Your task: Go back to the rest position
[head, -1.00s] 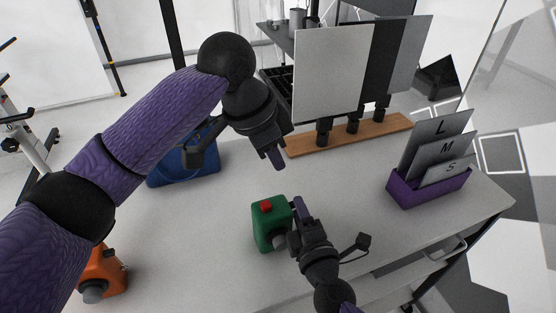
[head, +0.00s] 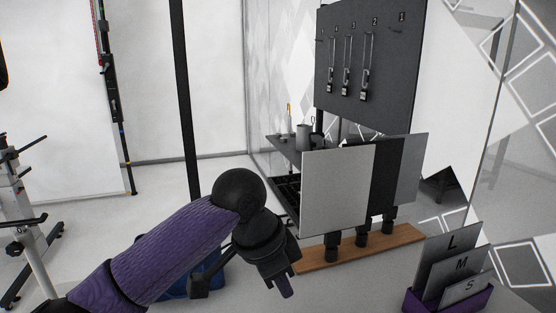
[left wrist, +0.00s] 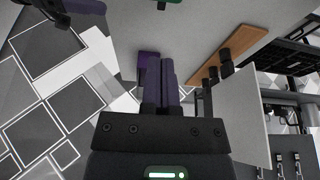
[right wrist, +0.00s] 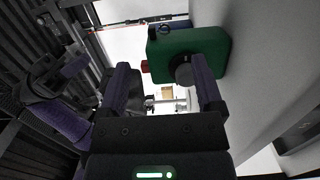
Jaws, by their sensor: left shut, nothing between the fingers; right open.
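My left gripper (head: 284,284) hangs at the end of my purple arm in the head view, in front of the wooden base with the panels. Its two purple fingers are shut together in the left wrist view (left wrist: 160,70), with nothing between them. My right gripper (right wrist: 162,66) is out of the head view. In the right wrist view its fingers are apart. A green canister (right wrist: 188,45) with a dark round cap lies beyond the fingertips, the cap close to the right finger. Whether it touches is unclear.
A wooden base (head: 318,258) carries upright grey panels (head: 335,195). A purple holder (head: 470,300) with cards marked L, M and S stands at the right. A blue thing (head: 207,278) is partly hidden behind my left arm. A dark board (head: 350,60) stands behind.

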